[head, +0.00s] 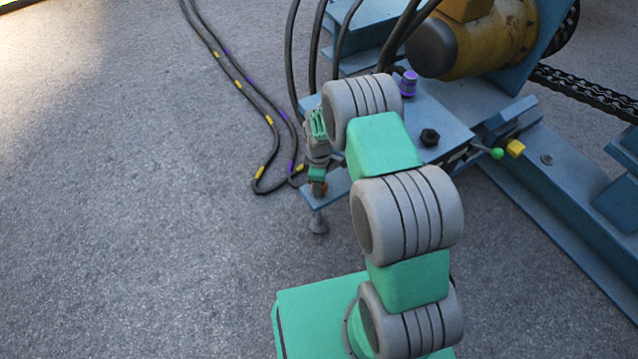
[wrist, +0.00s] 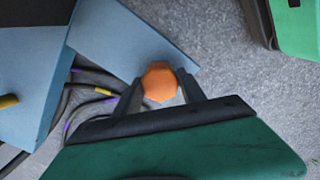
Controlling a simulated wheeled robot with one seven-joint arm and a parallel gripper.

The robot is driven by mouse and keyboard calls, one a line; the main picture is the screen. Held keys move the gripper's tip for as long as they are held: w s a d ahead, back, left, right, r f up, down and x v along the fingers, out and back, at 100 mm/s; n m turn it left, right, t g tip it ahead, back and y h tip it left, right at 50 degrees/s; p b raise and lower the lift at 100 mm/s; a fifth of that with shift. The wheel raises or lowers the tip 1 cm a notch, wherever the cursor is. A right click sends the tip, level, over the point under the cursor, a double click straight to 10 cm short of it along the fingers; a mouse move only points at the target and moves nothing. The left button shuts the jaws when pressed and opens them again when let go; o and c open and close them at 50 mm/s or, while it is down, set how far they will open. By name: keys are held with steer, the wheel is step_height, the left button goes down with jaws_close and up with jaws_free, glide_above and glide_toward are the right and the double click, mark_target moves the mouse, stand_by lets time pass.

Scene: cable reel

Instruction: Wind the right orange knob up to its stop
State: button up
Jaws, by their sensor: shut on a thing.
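An orange knob (wrist: 160,82) with a faceted outline sits at the end of a blue steel plate in the wrist view. My gripper (wrist: 160,90) has its two dark fingers on either side of the knob and is shut on it. In the head view my gripper (head: 318,178) points down onto the orange knob (head: 319,188) at the near left corner of the blue frame (head: 338,187). Only a small part of the knob shows there. My arm hides part of the frame to the right of it, and no second orange knob shows.
A grey foot (head: 318,224) stands below the plate corner. Black cables (head: 262,110) with yellow and purple bands lie left of the frame. A purple knob (head: 409,83), a black bolt (head: 430,137), a green-tipped lever (head: 497,153) and a yellow motor (head: 490,45) are farther right.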

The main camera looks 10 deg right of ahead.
steer(key=o, duration=1.3)
step_height(320, 180, up, 8)
steer(key=shift+f+p, duration=0.1)
steer(key=shift+p, duration=1.15)
